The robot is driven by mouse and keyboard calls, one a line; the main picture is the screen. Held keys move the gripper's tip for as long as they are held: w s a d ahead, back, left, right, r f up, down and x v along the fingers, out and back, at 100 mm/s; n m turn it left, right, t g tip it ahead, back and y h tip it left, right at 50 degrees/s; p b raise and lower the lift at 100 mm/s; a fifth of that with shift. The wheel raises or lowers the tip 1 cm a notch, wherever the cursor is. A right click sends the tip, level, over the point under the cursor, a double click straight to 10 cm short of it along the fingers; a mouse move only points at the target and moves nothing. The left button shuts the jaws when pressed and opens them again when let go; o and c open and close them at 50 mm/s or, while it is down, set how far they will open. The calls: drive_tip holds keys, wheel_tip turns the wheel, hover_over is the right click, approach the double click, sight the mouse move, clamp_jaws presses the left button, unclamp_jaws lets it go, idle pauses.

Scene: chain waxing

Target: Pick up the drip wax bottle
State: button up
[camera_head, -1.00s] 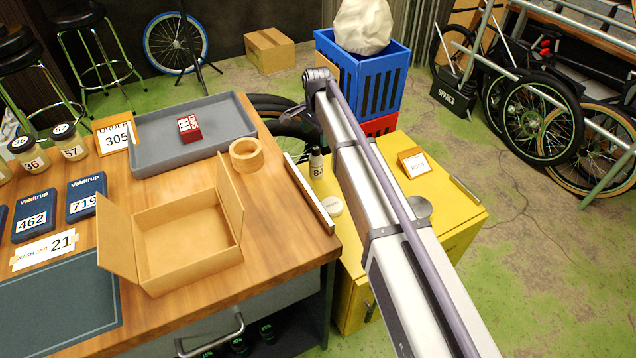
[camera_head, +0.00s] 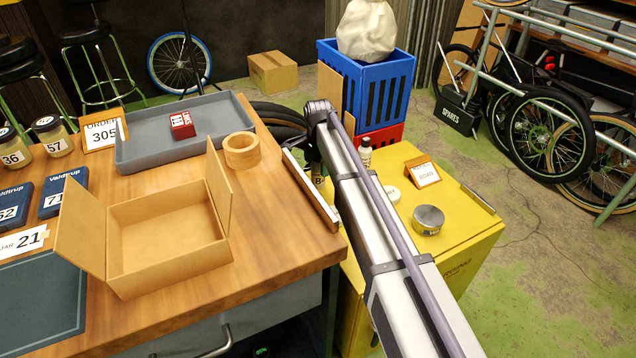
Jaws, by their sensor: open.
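Two small bottles stand on the yellow cabinet (camera_head: 462,228), and I cannot tell which one is the drip wax bottle.
A silver tin (camera_head: 428,219), a white round piece (camera_head: 390,194) and a sign card (camera_head: 423,172) share the cabinet top. The wooden workbench (camera_head: 275,255) at left holds an open box (camera_head: 170,268), tape roll (camera_head: 241,150) and grey tray (camera_head: 215,109). Blue and red crates stand behind.

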drive_tip(key=shift+f, duration=0.2)
drive_tip(key=c, duration=1.1)
drive_tip(key=shift+o, duration=0.2)
wheel_tip(320, 180, up, 10)
drive_tip(key=p, duration=1.1)
drive_tip(key=shift+r, duration=0.2)
